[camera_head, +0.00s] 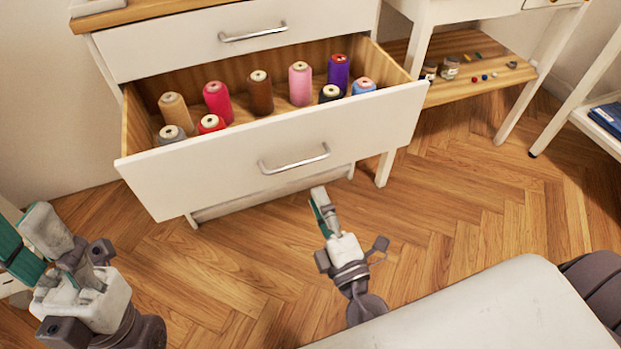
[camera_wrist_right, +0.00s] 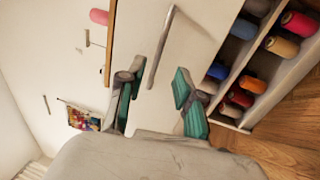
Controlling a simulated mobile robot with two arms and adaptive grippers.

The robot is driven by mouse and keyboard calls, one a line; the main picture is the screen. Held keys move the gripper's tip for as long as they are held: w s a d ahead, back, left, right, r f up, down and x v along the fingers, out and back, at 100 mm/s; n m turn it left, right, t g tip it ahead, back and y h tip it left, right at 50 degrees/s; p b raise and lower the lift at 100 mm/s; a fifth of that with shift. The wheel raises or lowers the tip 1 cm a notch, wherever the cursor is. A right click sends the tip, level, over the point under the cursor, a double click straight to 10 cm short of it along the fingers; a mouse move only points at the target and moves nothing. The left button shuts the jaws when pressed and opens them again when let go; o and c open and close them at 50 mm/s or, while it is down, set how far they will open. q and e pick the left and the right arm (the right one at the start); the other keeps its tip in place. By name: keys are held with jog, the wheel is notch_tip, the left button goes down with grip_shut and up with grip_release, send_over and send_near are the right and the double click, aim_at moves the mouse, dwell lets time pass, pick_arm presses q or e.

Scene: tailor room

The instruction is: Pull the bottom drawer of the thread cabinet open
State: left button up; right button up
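The thread cabinet (camera_head: 240,56) stands at the upper left of the head view. Its top drawer (camera_head: 190,40) is shut. The lower drawer (camera_head: 230,168) is pulled out, with several spools inside and a metal handle (camera_head: 294,160). My right gripper (camera_head: 318,197) shows just below that handle in the picture, apart from it. In the right wrist view it is open and empty (camera_wrist_right: 160,80). A handle (camera_wrist_right: 163,45) on a white front, seemingly the top drawer's, shows beyond the fingers. My left gripper (camera_head: 32,240) is at the lower left, seemingly open and empty.
A white table (camera_head: 420,30) with a low wooden shelf (camera_head: 470,88) holding small items stands right of the cabinet. A white rack (camera_head: 590,120) is at the far right. The herringbone floor (camera_head: 470,190) in front is clear.

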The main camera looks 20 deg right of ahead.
jog(key=shift+s+f, duration=0.2)
jog(key=shift+s, duration=1)
